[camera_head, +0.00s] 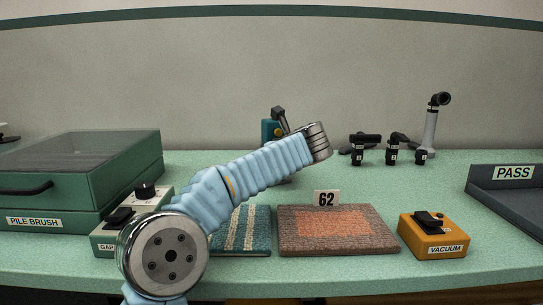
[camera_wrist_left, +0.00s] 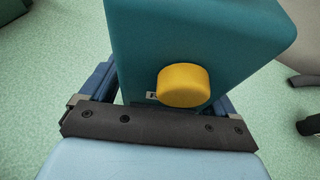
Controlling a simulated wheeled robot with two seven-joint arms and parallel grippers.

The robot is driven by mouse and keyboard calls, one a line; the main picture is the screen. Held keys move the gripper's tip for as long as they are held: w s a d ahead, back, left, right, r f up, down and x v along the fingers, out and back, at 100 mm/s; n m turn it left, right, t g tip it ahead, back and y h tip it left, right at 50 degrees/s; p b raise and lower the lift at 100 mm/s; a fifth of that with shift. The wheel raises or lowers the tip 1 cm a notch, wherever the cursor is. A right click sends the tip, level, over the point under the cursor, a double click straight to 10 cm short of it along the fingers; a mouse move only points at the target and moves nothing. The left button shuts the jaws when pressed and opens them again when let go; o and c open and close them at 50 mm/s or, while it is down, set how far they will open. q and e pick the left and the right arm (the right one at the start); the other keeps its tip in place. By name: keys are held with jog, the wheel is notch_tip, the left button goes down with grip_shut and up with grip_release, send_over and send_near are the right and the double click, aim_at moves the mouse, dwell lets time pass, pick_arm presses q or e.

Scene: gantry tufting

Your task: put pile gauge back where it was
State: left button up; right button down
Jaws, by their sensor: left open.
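The pile gauge appears to be the teal block with a yellow knob (camera_head: 268,131), behind my left forearm in the head view. Its lower part is hidden by the arm. In the left wrist view the teal block (camera_wrist_left: 205,45) fills the upper middle, its yellow knob (camera_wrist_left: 183,86) facing the camera and a small label partly hidden below the knob. My left gripper (camera_wrist_left: 160,98) is open, with blue finger parts showing on either side of the block. I cannot tell whether they touch it. My right gripper is not in view.
The green pile brush case (camera_head: 80,170) and gap box (camera_head: 148,200) stand left. A striped carpet sample (camera_head: 240,230) and brown sample (camera_head: 340,243) lie in front. The yellow vacuum switch (camera_head: 432,237), black fittings (camera_head: 375,150) and PASS tray (camera_head: 505,190) are to the right.

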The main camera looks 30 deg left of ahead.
pick_arm(q)
jog(key=v, duration=1.2)
jog(key=shift+s, duration=0.1)
dwell(0.9)
